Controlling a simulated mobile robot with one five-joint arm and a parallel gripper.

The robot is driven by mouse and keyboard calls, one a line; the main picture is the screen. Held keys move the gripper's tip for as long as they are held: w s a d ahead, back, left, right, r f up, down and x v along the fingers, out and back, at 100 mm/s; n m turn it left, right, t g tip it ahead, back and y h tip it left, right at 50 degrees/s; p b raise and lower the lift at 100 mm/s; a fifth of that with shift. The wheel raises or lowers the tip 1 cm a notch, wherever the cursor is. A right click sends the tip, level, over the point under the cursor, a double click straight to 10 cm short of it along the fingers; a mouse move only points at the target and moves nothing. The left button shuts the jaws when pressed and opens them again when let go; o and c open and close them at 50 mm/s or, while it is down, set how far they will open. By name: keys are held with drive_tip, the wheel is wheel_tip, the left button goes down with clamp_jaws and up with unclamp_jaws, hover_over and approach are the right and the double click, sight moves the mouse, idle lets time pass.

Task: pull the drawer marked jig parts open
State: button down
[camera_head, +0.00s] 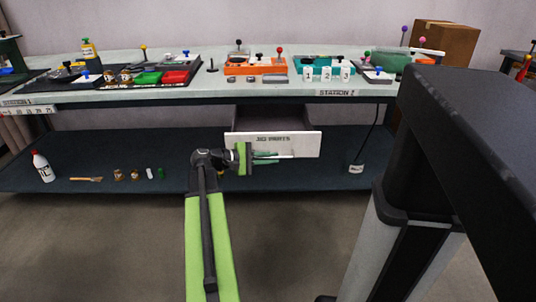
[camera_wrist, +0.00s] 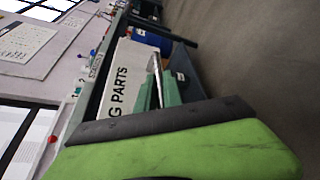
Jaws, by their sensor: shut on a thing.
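The drawer marked jig parts (camera_head: 305,146) hangs under the bench, with its white front standing forward of the bench and part of its dark inside showing above the front. The fingers (camera_wrist: 158,92) hide part of the handle.
The bench top (camera_head: 210,92) above carries trays and jigs, including an orange one (camera_head: 256,67). A dark lower shelf (camera_head: 100,150) holds a white bottle (camera_head: 43,166) and small parts at left. A black cable (camera_head: 370,135) hangs right of the drawer. The floor in front is clear.

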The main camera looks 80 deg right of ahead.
drive_tip(key=a, duration=0.3)
drive_tip(key=shift+s+a, duration=0.25)
drive_tip(key=shift+s, duration=0.15)
drive_tip(key=c, duration=1.5)
unclamp_jaws()
